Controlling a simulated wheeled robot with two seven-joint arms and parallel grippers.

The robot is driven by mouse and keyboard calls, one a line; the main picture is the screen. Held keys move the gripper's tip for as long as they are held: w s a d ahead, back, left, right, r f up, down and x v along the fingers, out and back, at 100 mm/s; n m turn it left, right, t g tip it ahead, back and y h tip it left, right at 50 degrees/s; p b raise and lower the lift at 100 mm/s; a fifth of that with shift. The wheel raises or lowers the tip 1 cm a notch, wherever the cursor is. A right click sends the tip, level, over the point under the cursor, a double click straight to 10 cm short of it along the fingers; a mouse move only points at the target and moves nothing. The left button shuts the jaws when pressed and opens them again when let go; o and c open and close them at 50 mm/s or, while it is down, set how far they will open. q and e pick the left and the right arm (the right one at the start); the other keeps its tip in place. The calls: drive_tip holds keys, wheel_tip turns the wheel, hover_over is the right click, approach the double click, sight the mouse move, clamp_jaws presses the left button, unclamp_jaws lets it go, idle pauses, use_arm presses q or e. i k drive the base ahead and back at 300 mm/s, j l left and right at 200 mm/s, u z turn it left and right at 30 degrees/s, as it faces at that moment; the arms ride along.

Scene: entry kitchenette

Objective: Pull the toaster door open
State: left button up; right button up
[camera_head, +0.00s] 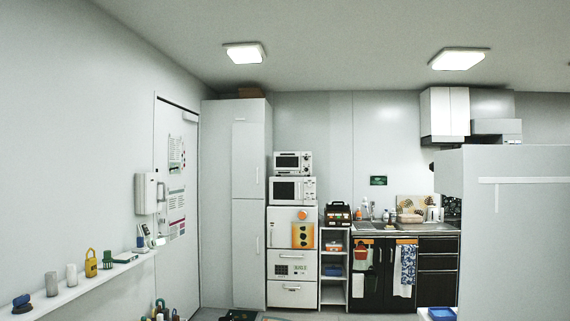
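A small white toaster oven (289,162) with a dark front window stands on top of a white microwave (288,190), far across the room. Its door looks shut, though it is small in view. The handle is too small to make out clearly. Neither of my grippers is in the head view.
The microwave rests on a white fridge (283,229) with a drawer below. A tall white cabinet (250,223) stands to the left and a shelf rack (333,291) to the right. A wall ledge (82,289) with small items runs along the left. A grey partition (516,245) stands at right.

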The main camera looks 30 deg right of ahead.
sight(283, 162)
drive_tip(key=i+l+z, duration=0.6)
drive_tip(key=i, duration=0.2)
drive_tip(key=i+l+z, duration=0.15)
drive_tip(key=i+z, duration=0.15)
drive_tip(key=i, duration=0.15)
drive_tip(key=i+z, duration=0.3)
drive_tip(key=i, duration=4.85)
drive_tip(key=i+l+u, duration=0.15)
drive_tip(key=i, duration=0.9)
drive_tip(key=l+u, duration=0.05)
